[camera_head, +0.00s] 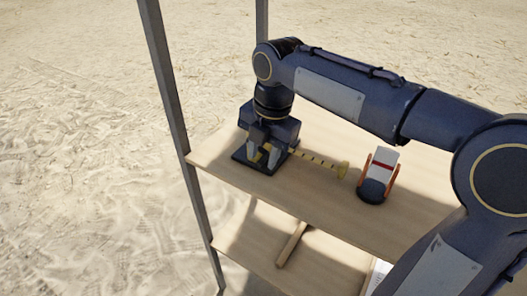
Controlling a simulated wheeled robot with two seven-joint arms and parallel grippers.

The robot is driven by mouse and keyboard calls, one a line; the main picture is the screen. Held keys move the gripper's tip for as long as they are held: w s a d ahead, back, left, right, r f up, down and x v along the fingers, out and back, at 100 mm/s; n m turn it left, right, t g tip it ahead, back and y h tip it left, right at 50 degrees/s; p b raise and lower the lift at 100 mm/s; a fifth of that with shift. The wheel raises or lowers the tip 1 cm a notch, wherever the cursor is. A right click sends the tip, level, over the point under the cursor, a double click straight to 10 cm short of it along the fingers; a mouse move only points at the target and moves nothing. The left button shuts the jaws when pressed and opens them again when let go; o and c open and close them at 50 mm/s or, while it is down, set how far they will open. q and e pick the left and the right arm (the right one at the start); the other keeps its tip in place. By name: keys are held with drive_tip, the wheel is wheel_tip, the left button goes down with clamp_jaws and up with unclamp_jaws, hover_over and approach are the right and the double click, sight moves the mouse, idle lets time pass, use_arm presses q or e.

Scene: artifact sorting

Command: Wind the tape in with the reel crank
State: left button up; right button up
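The yellow tape (318,160) with dark marks stretches over the table to the right. It ends in a small yellow end piece (343,169). Its left end runs to the reel's dark square base (241,155), near the table's left end. The reel body and crank are mostly hidden under my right gripper (264,154). That gripper points down over the base, its two grey fingers a little apart. I cannot tell whether they hold the crank. My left gripper is not in view.
The wooden table (325,203) has a lower shelf (240,243) and a dark upright post (168,75) at its left. A dark rounded holder (371,190) with orange sides and a white, red-striped piece stands right of the tape. Sand (80,150) surrounds the table.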

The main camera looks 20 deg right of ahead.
sight(261, 163)
clamp_jaws()
drive_tip(key=shift+f+b, duration=0.4)
drive_tip(key=shift+b, duration=0.4)
wheel_tip(261, 163, down, 3)
drive_tip(key=t+y+b, duration=0.2)
drive_tip(key=b, duration=0.4)
drive_tip(key=t+y+b, duration=0.1)
drive_tip(key=t+b, duration=0.2)
drive_tip(key=b, duration=0.3)
drive_tip(key=shift+w+a+y, duration=0.1)
drive_tip(key=shift+w+y, duration=0.05)
drive_tip(key=shift+y, duration=0.25)
drive_tip(key=shift+w+r+t+b, duration=0.1)
drive_tip(key=shift+t+b, duration=0.2)
drive_tip(key=shift+b, duration=0.35)
drive_tip(key=shift+a+r, duration=0.1)
unclamp_jaws()
